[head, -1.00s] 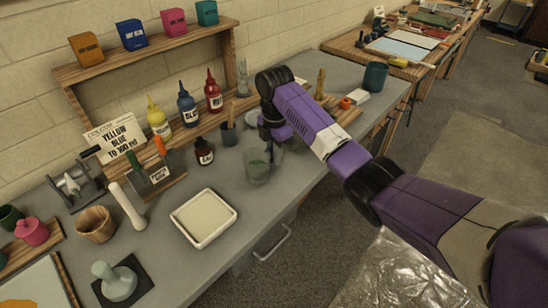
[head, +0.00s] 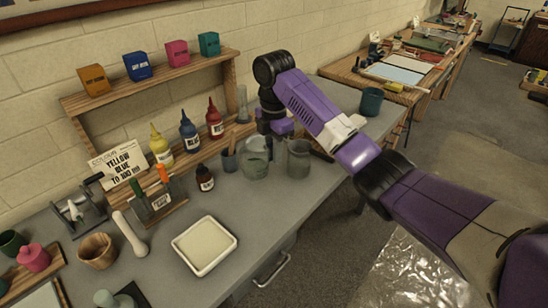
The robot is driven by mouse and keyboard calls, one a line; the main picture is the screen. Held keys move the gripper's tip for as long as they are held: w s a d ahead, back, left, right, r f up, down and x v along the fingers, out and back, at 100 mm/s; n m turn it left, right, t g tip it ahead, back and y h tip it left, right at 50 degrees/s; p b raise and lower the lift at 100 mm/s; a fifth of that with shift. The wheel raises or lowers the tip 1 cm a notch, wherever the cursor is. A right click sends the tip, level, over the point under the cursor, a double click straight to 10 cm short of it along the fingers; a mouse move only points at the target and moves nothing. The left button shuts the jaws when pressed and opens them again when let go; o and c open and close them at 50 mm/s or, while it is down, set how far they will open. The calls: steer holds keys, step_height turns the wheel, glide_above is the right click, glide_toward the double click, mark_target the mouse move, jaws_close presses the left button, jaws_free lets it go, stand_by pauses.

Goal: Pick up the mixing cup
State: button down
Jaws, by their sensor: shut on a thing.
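The clear mixing cup (head: 255,161) hangs just above the grey bench at the middle of the head view, upright as far as I can see. My gripper (head: 268,139) is shut on it from above and behind; the fingertips are partly hidden, so the exact contact is unclear. A second clear cup (head: 299,160) stands just to the right, below my arm.
A white tray (head: 178,243) lies in front. A dark brown bottle (head: 205,179) and a dark cup with tools (head: 229,160) stand close at left. Yellow, blue and red (head: 214,121) bottles stand behind. The front right of the bench is clear.

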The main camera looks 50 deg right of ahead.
steer(key=shift+r+p, duration=0.9)
steer(key=shift+r, duration=2.5)
steer(key=shift+r, duration=0.1)
